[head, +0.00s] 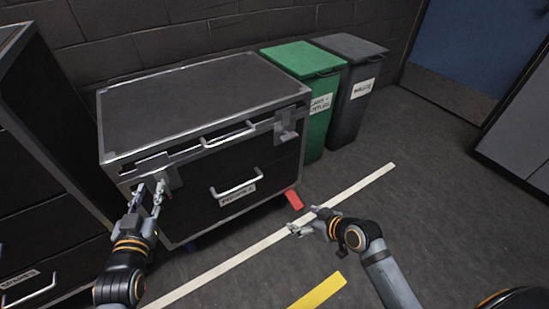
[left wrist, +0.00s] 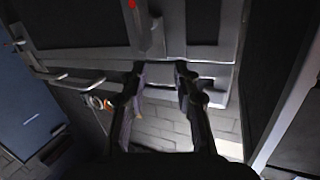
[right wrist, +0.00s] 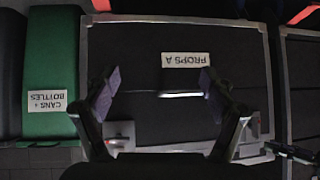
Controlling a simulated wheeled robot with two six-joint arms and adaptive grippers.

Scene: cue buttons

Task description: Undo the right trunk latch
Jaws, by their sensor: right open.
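The black trunk (head: 205,95) with metal edges stands against the wall. Its right latch (head: 287,127) is on the front, under the lid's right end; whether it is fastened is too small to tell. The left latch (head: 160,170) is at the front left corner. My left gripper (head: 150,190) is open just in front of the left latch, its fingers apart in the left wrist view (left wrist: 160,70). My right gripper (head: 303,219) is open and empty, low in front of the trunk and apart from it. The right latch shows upside down in the right wrist view (right wrist: 118,137).
A green bin (head: 304,62) and a grey bin (head: 350,45) stand right of the trunk. A dark drawer cabinet (head: 40,150) is close on the left. The trunk's front has a pull handle (head: 236,190). The floor in front is clear, with white and yellow tape.

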